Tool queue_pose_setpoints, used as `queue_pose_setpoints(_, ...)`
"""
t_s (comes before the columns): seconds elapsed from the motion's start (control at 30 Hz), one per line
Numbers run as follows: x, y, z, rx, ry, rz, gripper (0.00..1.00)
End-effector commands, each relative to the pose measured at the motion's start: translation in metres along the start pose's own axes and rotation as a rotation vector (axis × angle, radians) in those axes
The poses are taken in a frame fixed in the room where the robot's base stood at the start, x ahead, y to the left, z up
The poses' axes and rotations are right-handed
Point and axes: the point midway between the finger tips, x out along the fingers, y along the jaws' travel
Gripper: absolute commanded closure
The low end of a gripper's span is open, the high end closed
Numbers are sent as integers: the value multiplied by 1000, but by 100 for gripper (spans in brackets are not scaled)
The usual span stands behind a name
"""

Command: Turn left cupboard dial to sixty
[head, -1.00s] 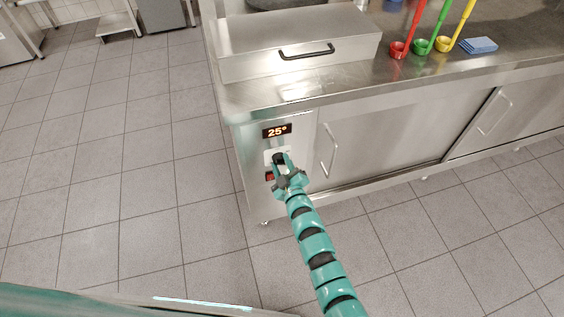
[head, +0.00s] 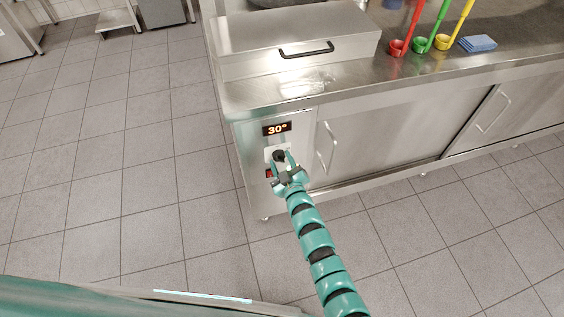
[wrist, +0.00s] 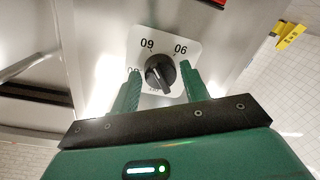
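The left cupboard dial (head: 279,156) is a black round knob on a white plate, on the steel front panel at the counter's left end. In the wrist view the dial (wrist: 160,73) sits between the green fingers, with visible gaps, so the gripper is open. The plate (wrist: 178,36) appears upside down there, with the marks 60 and 90 readable. Another mark is partly hidden by the left finger.
A red switch (head: 269,173) is just below left of the dial. Sliding cupboard doors (head: 385,130) with a handle (head: 326,150) are to the right.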

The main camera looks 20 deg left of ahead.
Motion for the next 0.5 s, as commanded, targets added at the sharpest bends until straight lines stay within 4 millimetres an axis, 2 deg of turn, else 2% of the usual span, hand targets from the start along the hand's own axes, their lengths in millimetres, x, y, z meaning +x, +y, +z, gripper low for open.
queue_pose_setpoints(0.37, -1, 0, 0, 0, -1, 0, 42)
queue_pose_setpoints(0.5, -9, -1, 2, -1, -3, -1, 42)
